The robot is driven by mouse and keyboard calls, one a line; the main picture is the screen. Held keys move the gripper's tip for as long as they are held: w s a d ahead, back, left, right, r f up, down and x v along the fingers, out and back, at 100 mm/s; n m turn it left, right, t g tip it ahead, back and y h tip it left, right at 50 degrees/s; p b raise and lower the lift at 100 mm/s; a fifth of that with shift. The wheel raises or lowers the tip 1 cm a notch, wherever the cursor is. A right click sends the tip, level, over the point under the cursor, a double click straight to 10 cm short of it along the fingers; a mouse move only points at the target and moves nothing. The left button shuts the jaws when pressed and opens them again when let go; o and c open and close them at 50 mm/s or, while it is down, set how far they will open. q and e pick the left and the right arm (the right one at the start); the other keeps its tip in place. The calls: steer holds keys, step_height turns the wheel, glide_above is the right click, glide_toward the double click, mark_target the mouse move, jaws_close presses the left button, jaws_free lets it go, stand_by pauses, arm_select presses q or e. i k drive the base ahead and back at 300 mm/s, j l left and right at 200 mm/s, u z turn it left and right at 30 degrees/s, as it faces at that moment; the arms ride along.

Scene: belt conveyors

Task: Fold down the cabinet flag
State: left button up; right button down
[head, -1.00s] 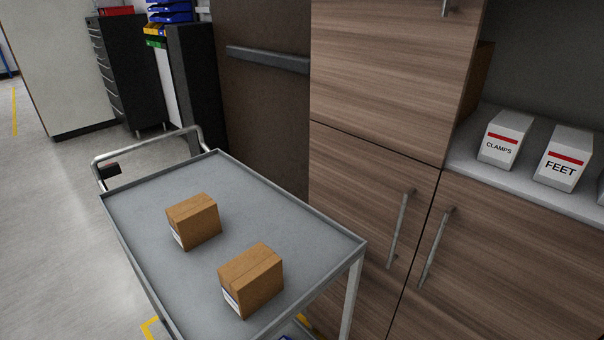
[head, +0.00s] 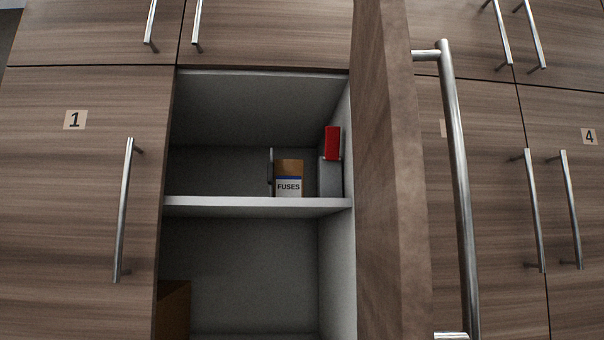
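An open cabinet shows in the middle of the head view, with a white shelf (head: 255,203) across it. A red upright piece (head: 333,143), which looks like the flag, stands at the right inner wall above the shelf. It sits on top of a grey box-like part (head: 330,177). The cabinet's wooden door (head: 385,170) stands swung open toward me, just right of the opening, nearly edge-on, with a long metal handle (head: 458,170). Neither of my grippers is in view.
A box labelled FUSES (head: 289,180) stands on the shelf, left of the grey part, beside a thin upright grey piece (head: 270,172). A brown box (head: 173,310) is at the lower left of the compartment. Closed doors with bar handles flank the opening, including door 1 (head: 60,190).

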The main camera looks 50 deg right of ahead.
mark_target(332, 133)
steer(key=z, duration=1.35)
steer(key=j+z, duration=0.3)
steer(key=i+j+z, duration=0.1)
steer(key=z, duration=0.25)
